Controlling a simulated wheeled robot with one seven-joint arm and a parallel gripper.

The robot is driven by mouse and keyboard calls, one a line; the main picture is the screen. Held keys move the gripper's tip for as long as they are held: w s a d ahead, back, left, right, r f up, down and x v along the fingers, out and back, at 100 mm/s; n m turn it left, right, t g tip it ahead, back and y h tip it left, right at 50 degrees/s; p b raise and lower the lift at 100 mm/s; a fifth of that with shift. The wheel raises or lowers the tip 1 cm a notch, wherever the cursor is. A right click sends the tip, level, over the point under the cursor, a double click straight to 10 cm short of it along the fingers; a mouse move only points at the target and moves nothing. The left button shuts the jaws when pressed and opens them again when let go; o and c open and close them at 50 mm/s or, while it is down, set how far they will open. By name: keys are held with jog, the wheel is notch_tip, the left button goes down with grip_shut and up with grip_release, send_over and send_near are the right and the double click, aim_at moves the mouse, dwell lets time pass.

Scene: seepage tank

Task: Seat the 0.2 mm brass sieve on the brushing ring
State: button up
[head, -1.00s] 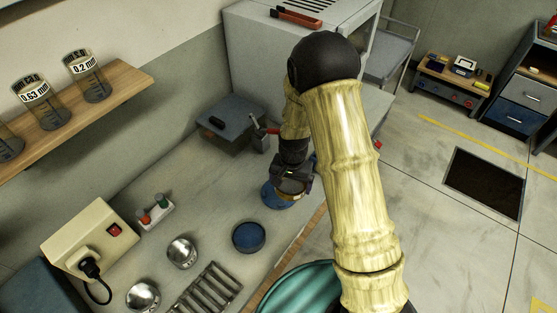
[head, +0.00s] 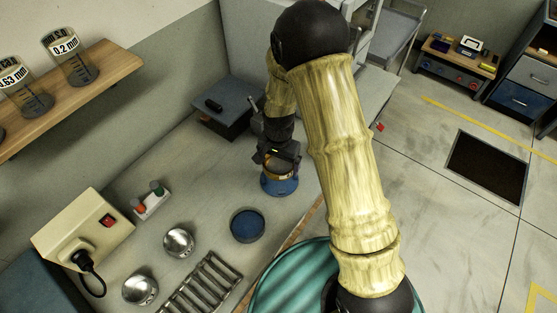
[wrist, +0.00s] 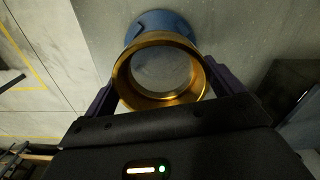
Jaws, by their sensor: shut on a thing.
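My gripper (wrist: 160,88) is shut on the brass sieve (wrist: 190,95), a golden open ring with a grey mesh, with one finger on each side of its rim. In the head view the sieve (head: 277,172) is mostly hidden by my gripper (head: 279,160). The blue brushing ring (head: 281,187) stands on the bench right below the sieve. In the wrist view the blue ring (wrist: 160,19) shows beyond the sieve's far edge. I cannot tell whether the sieve touches the ring.
A blue round dish (head: 247,226) stands near the bench's front edge. Two shiny bowls (head: 179,242), a metal rack (head: 203,284) and a dark grey box (head: 224,103) are also on the bench. Labelled jars (head: 70,58) stand on a wall shelf. Bare bench lies left of the gripper.

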aim_at(279, 166)
notch_tip(279, 166, down, 3)
jog(key=shift+b, duration=0.85)
jog(key=shift+f+b, duration=0.3)
jog(key=shift+f, duration=0.3)
jog(key=shift+s+a, duration=0.1)
jog(key=shift+f+b, duration=0.55)
jog(key=shift+f, duration=0.4)
jog(key=o, duration=0.7)
jog(key=shift+o, duration=0.2)
